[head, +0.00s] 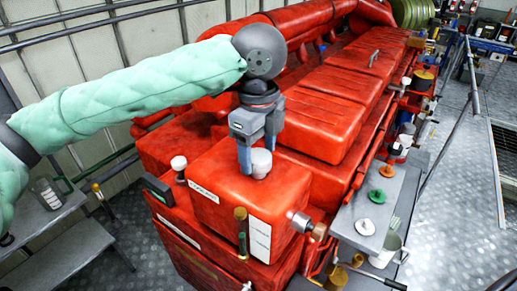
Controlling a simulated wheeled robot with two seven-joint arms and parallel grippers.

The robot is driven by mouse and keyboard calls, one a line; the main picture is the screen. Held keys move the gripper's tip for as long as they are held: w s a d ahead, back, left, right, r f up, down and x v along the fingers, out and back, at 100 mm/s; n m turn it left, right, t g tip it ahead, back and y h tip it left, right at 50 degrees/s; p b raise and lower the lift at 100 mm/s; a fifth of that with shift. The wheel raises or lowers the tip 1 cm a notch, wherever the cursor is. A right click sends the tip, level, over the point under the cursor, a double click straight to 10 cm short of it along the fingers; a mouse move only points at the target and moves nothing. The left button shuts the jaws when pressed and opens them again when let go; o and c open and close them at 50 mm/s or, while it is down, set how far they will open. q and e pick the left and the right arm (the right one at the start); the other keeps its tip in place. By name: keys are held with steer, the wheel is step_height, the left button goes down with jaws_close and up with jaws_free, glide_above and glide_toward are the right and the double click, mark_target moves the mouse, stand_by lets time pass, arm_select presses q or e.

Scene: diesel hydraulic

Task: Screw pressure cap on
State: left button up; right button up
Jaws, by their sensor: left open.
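My left gripper (257,156) points down over the top of a red block-shaped tank (215,190) at the end of the red engine. Its jaws are open. A grey round cap (261,165) sits on the tank top, at or just below the fingertips. One finger is to the left of the cap and the other is behind it; I cannot tell whether they touch it, or whether the cap is seated. My right gripper is not in view.
A grey side tray (352,225) at the right holds a green disc (376,197), a pale disc (365,227) and an orange-topped piece (387,170). A white knob (178,163) stands left of the tank. A grey bench (60,255) with a clear jug (48,193) is at the left.

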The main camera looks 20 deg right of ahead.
arm_select(q)
steer(key=c, duration=0.8)
steer(key=m, duration=0.5)
steer(key=shift+c, duration=0.2)
steer(key=m, duration=1.1)
steer(key=shift+m, duration=0.4)
steer(key=shift+m, duration=0.8)
steer(key=c, duration=0.3)
steer(key=o, duration=1.3)
steer(key=shift+o, duration=0.2)
